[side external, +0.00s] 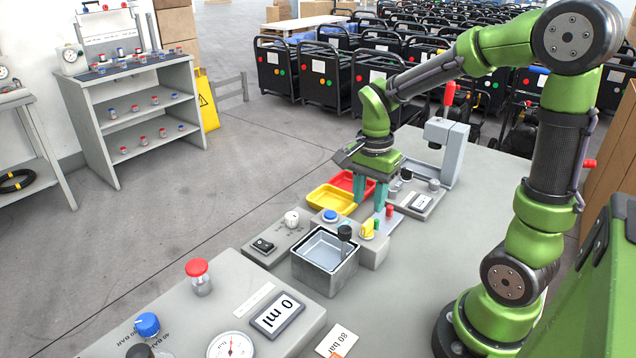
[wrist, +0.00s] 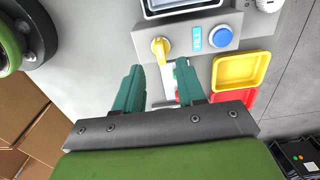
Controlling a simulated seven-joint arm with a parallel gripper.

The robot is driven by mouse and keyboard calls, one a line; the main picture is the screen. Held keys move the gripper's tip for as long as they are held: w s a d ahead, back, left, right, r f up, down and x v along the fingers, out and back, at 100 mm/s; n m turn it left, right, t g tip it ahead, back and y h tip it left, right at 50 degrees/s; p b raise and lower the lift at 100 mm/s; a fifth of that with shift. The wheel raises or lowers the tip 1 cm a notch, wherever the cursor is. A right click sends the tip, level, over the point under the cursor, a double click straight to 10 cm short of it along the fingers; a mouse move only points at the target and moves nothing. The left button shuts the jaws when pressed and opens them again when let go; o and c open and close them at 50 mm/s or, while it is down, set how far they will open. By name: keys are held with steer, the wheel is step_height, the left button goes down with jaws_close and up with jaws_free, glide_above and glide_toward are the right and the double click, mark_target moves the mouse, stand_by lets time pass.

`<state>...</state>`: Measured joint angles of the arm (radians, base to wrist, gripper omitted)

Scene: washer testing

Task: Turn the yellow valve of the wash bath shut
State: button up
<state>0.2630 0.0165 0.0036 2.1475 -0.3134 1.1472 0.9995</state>
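The yellow valve (side external: 368,229) sits on a grey block beside the wash bath (side external: 325,254), an open square metal basin. In the wrist view the yellow valve (wrist: 160,46) is a knob with a handle on a round base, at the upper middle. My gripper (side external: 370,202) points down behind the valve in the side view, apart from it. In the wrist view my gripper (wrist: 158,85) shows two teal fingers spread with a gap between them and nothing clamped. The bath's edge (wrist: 185,12) shows at the top of the wrist view.
A blue button (wrist: 220,36) is beside the valve. A yellow tray (side external: 331,199) and a red tray (side external: 352,183) lie near my gripper. A press-like stand (side external: 455,150) and a 0 ml display unit (side external: 277,313) are on the table. Bare table lies right of the bath.

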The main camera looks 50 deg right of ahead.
mark_target(367, 223)
step_height(367, 223, down, 7)
steer(key=shift+r, duration=0.1)
stand_by(0.3)
jaws_close()
